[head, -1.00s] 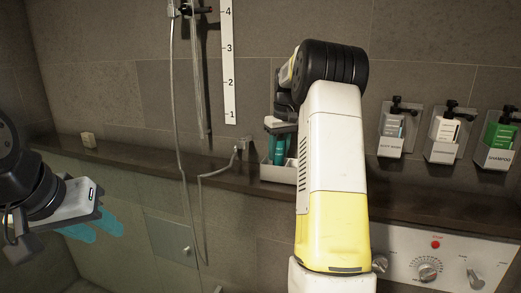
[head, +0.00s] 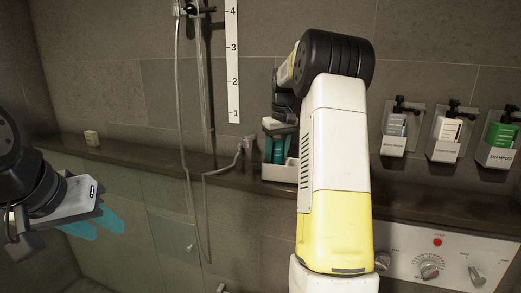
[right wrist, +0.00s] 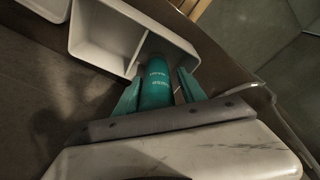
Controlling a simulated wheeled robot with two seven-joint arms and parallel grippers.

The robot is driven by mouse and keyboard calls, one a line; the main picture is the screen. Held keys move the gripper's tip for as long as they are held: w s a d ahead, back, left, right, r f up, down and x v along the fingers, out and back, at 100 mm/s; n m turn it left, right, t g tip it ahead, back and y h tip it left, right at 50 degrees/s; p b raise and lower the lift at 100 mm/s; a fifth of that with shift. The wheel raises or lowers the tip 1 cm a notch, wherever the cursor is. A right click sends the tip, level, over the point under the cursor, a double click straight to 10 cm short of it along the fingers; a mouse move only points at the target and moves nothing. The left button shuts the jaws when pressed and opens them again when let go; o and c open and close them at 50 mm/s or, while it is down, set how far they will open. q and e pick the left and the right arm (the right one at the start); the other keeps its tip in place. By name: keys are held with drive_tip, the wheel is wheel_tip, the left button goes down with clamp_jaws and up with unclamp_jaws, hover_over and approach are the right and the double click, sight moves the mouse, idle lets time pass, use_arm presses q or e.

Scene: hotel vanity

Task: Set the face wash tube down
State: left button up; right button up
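The teal face wash tube (right wrist: 158,84) shows in the right wrist view between the teal fingers of my right gripper (right wrist: 163,88). A thin gap shows beside the right finger, so the gripper looks open around the tube. The tube's far end is at an end compartment of the white caddy (right wrist: 115,22); its base is hidden. In the head view my right gripper (head: 278,148) points down at the caddy (head: 277,173), partly hidden by my right arm. My left gripper (head: 98,226) is at the left, empty, with its two fingers apart.
The caddy stands on a dark ledge (head: 225,175) along the tiled wall. A shower hose hangs beside the caddy. Wall dispensers (head: 447,132) and a control panel (head: 430,262) are at right.

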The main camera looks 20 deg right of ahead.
use_arm(q)
drive_tip(key=shift+s+d, duration=0.2)
drive_tip(key=shift+s, duration=0.15)
use_arm(e)
drive_tip(key=shift+s+d, duration=0.2)
drive_tip(key=shift+s, duration=0.05)
wheel_tip(320, 180, up, 12)
drive_tip(key=s, duration=0.1)
drive_tip(key=s+a+r+t, duration=0.1)
drive_tip(key=s+a+r, duration=0.25)
drive_tip(key=s, duration=0.35)
drive_tip(key=s+a+f+t, duration=0.1)
drive_tip(key=s+a+f, duration=0.3)
drive_tip(key=s, duration=0.4)
drive_tip(key=s+a+f+m+t+y, duration=0.1)
drive_tip(key=s+a+f, duration=0.3)
drive_tip(key=s, duration=0.4)
drive_tip(key=s+a+f+t, duration=0.1)
drive_tip(key=s+a+f, duration=0.3)
drive_tip(key=s, duration=0.4)
drive_tip(key=shift+s+a+m+y, duration=0.15)
drive_tip(key=shift+a+m+y, duration=0.2)
drive_tip(key=shift+a, duration=0.35)
